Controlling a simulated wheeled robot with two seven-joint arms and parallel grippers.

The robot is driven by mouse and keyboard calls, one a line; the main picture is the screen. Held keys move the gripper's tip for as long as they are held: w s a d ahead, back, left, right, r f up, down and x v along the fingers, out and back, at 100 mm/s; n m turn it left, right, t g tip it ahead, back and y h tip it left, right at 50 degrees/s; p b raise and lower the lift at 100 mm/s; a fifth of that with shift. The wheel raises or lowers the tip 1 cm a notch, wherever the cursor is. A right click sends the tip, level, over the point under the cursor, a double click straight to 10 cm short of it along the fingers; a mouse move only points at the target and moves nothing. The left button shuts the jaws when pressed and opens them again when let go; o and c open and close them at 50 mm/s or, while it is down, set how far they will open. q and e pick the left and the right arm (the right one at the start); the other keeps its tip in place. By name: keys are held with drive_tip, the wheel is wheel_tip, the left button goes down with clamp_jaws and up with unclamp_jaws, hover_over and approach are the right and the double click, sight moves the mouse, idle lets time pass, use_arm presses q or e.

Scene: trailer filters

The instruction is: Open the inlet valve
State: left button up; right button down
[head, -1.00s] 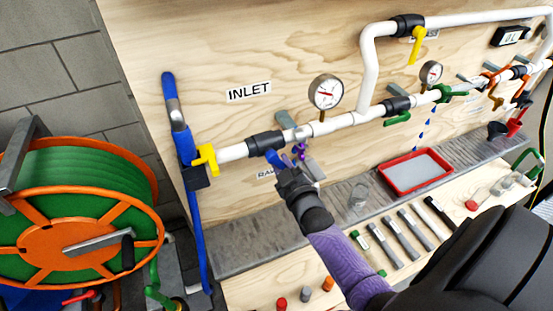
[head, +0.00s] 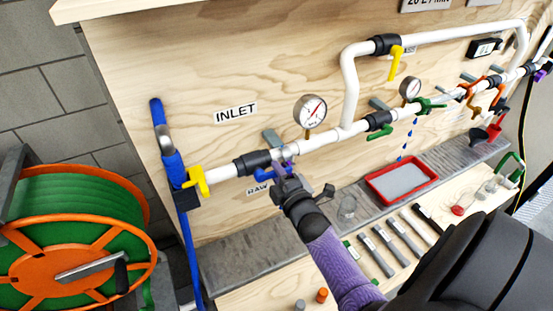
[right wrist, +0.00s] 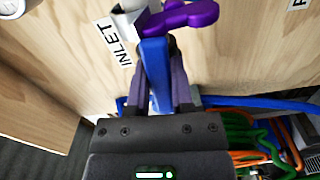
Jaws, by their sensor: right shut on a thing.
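The blue lever (head: 262,174) of the inlet valve sits at the black valve body (head: 252,163) on the white pipe, below the INLET sign. My right gripper (head: 278,177) is at this lever and hides part of it. In the right wrist view, the blue lever (right wrist: 155,62) lies between the two fingers of my right gripper (right wrist: 160,75), which is shut on it. A small purple handle (right wrist: 190,15) is just past the fingertips. My left gripper is not in view.
A yellow valve handle (head: 197,181) and a blue hose (head: 168,150) are left of the lever. A pressure gauge (head: 310,111) stands above right. A hose reel (head: 80,245) is at left.

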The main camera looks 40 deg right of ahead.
drive_tip(key=shift+r+n, duration=0.2)
drive_tip(key=shift+n, duration=0.4)
drive_tip(key=shift+r, duration=0.1)
drive_tip(key=c, duration=0.5)
unclamp_jaws()
drive_tip(key=shift+s, duration=0.1)
drive_tip(key=v, duration=0.9)
drive_tip(key=shift+s+p, duration=0.35)
drive_tip(key=shift+s, duration=0.05)
